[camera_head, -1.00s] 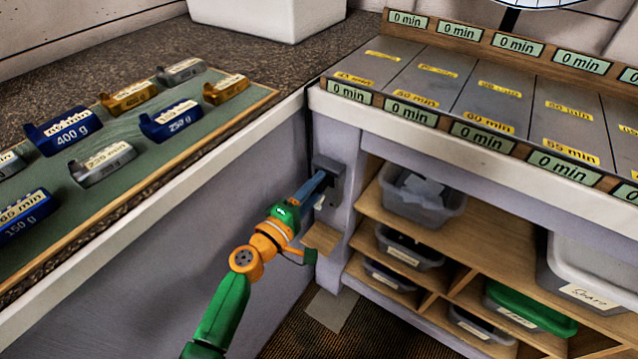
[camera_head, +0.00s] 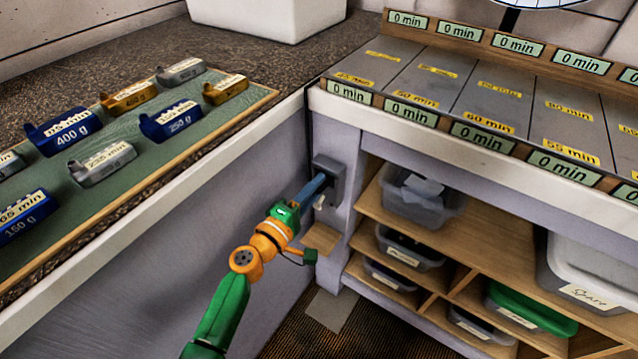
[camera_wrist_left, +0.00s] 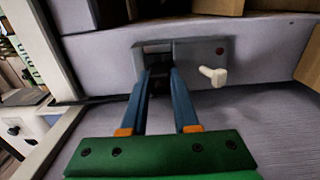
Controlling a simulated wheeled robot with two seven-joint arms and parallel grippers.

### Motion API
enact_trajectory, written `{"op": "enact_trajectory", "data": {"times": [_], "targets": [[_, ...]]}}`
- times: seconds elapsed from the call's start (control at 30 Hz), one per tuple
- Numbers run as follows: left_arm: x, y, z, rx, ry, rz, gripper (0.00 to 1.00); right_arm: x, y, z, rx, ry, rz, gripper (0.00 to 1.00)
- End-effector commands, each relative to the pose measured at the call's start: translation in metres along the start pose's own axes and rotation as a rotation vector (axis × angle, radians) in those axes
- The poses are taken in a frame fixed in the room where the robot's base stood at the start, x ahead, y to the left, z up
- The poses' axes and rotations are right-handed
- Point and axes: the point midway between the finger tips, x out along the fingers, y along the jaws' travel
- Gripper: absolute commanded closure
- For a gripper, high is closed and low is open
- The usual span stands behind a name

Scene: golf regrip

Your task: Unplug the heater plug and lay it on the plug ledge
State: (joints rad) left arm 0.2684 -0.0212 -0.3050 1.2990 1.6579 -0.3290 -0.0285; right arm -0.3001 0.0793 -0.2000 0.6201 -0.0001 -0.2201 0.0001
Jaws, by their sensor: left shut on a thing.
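My left gripper (camera_head: 322,180) reaches up to the box. Its blue fingers (camera_wrist_left: 160,72) are shut at the box's left part in the wrist view, on a dark piece that seems to be the heater plug, mostly hidden between the tips. I cannot tell how far the plug sits in the socket. A small wooden ledge (camera_head: 321,238) juts out just below the box. My right gripper is not in view.
Wooden shelves with grey bins (camera_head: 420,195) stand right of the post. The counter edge (camera_head: 400,118) overhangs above. A green mat (camera_head: 110,190) with labelled blocks lies on the left worktop. Open space lies in front of the left panel.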

Motion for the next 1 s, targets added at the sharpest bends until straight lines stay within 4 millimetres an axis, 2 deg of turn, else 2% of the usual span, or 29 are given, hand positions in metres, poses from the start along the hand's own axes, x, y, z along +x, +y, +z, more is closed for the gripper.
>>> {"op": "enact_trajectory", "data": {"times": [0.57,1.0], "targets": [[0.0,0.0,0.0,0.0,0.0,0.0,1.0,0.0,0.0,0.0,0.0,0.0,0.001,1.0],[-0.017,0.0,-0.001,-0.001,0.001,0.001,1.0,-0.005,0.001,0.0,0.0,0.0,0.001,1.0]]}}
